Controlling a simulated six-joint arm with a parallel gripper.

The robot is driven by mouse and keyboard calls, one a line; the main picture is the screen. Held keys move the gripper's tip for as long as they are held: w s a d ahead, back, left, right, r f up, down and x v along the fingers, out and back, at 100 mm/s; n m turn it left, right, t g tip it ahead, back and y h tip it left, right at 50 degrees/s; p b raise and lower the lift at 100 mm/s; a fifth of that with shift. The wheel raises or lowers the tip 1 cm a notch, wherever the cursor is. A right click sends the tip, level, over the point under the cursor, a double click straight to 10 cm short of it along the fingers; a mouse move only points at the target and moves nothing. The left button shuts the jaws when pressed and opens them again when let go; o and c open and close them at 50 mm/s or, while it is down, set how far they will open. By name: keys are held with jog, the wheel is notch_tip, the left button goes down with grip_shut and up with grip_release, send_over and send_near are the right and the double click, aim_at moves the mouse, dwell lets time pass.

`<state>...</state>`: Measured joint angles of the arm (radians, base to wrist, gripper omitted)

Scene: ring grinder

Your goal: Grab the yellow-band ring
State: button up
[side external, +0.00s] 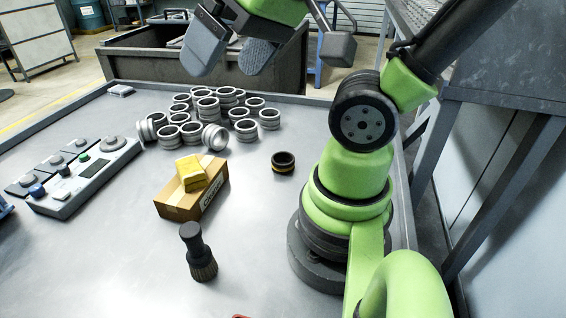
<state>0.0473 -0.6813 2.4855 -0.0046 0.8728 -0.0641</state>
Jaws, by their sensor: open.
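The yellow-band ring (284,163) is dark with a yellow band low around its side. It lies flat on the metal table (262,255), apart from the other rings and left of my arm's base. My gripper (232,62) is at the top of the side external view, well above the table and toward its far edge. Its two grey fingers are apart with nothing between them. My gripper is not touching the yellow-band ring.
Several silver rings (208,107) lie in a cluster behind and left. Table space around the yellow-band ring is clear.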

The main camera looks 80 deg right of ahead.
jog(key=w+d+f+n+g+h, duration=0.2)
jog(key=w+d+f, duration=0.25)
jog(key=d, duration=0.35)
jog(key=n+g, duration=0.4)
jog(key=g, duration=0.1)
send_near(284, 159)
jog(key=shift+s+a+f+y, duration=0.1)
jog(key=shift+a+f+y, duration=0.05)
jog(key=shift+a+f, duration=0.35)
jog(key=shift+s+a+f+y, duration=0.15)
jog(key=shift+a+f, duration=0.3)
jog(key=shift+f, duration=0.2)
jog(key=shift+s+f, duration=0.15)
jog(key=shift+f, duration=2.75)
jog(key=c, duration=1.1)
